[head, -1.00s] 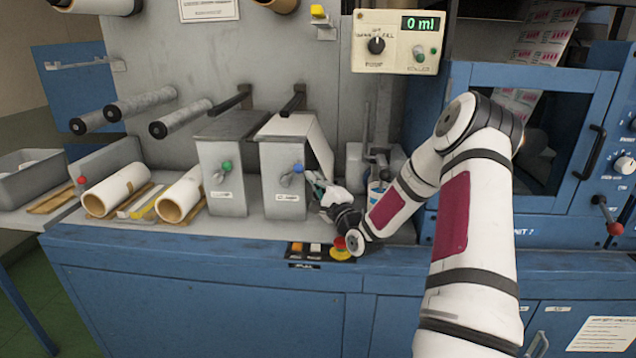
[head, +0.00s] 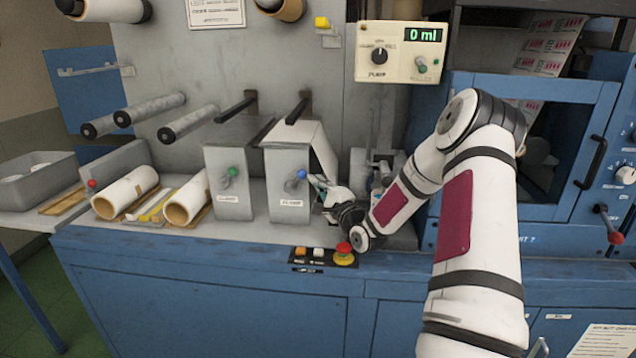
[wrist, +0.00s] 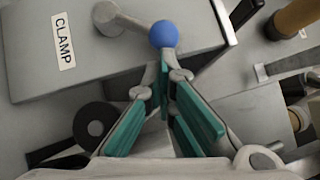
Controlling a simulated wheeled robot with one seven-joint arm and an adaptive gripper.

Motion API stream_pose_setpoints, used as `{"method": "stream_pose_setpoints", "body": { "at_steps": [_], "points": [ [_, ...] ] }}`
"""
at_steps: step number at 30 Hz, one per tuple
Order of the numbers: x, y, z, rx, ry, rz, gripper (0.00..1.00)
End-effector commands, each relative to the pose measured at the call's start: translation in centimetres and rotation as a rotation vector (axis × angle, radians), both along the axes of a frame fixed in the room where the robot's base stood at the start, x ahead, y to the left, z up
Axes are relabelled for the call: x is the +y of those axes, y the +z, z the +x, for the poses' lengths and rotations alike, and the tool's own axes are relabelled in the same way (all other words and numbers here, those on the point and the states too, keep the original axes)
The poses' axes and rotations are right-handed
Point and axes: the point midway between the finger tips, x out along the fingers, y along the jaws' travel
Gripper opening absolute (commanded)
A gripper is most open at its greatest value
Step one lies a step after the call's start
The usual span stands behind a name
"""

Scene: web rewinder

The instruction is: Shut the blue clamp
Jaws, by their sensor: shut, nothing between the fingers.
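The blue clamp is a grey box (head: 287,200) with a small lever ending in a blue knob (head: 301,174) on its front face. In the wrist view the blue knob (wrist: 163,34) sits at the end of a grey lever (wrist: 132,24) that runs to a round pivot, and a CLAMP label (wrist: 63,40) is beside it. My gripper (head: 318,182) is at the right of the knob. In the wrist view my gripper (wrist: 164,70) has its teal-padded fingers together, tips just below the knob; I cannot tell whether they touch it.
A similar grey box with a green knob (head: 233,171) stands to the left. Rolls (head: 188,200) lie on the bench farther left. A red stop button (head: 344,249) is on the front edge below my gripper. A pump panel (head: 402,52) hangs above.

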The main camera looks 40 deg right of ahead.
Motion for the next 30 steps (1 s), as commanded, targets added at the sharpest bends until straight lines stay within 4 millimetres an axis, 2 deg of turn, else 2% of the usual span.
{"method": "stream_pose_setpoints", "body": {
  "at_steps": [16, 30],
  "points": [
    [1.0, 2.5, 0.8, 0.186, 0.004, -0.19, 0.0],
    [1.4, 2.9, 1.4, 0.182, 0.002, -0.183, 0.0]
  ]
}}
